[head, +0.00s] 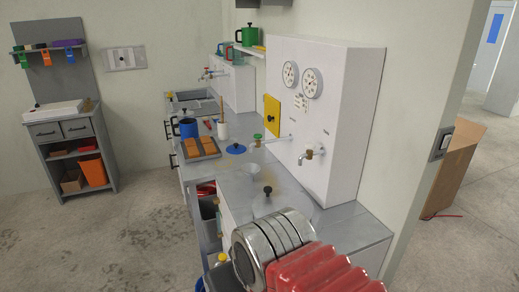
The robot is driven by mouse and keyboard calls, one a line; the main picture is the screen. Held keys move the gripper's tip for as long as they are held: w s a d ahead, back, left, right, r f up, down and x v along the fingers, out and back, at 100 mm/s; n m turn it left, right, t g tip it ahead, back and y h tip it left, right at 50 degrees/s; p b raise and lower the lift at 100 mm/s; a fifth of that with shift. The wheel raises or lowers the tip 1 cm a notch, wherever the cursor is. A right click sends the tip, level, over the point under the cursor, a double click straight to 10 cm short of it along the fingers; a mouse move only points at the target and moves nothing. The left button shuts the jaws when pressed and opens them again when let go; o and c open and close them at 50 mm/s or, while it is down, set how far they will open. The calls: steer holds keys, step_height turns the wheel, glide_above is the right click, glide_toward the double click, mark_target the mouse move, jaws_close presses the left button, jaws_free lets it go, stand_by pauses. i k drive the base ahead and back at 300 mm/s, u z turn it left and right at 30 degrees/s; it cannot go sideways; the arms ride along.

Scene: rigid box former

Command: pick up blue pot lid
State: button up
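The blue pot lid (236,150) is a small round disc with a dark knob. It lies flat on the grey counter (232,181), in front of the white wall panel and right of a dark tray of orange-brown blocks. A blue pot (188,128) stands farther back to the left. A silver ribbed cylinder and a red bellows fill the bottom of the head view and look like part of my arm. My gripper's fingers do not show, so where they are relative to the lid cannot be seen.
The tray (207,155) lies close left of the lid. A dark knob (267,191) stands nearer on the counter. A white panel (318,110) with dials, a tap (312,153) and a yellow lid (271,110) rises behind. The floor (120,220) at left is open.

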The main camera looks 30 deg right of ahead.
mark_target(236, 148)
steer(key=z, duration=1.9)
steer(key=k, duration=0.9)
steer(key=u, duration=1)
steer(key=i, duration=0.45)
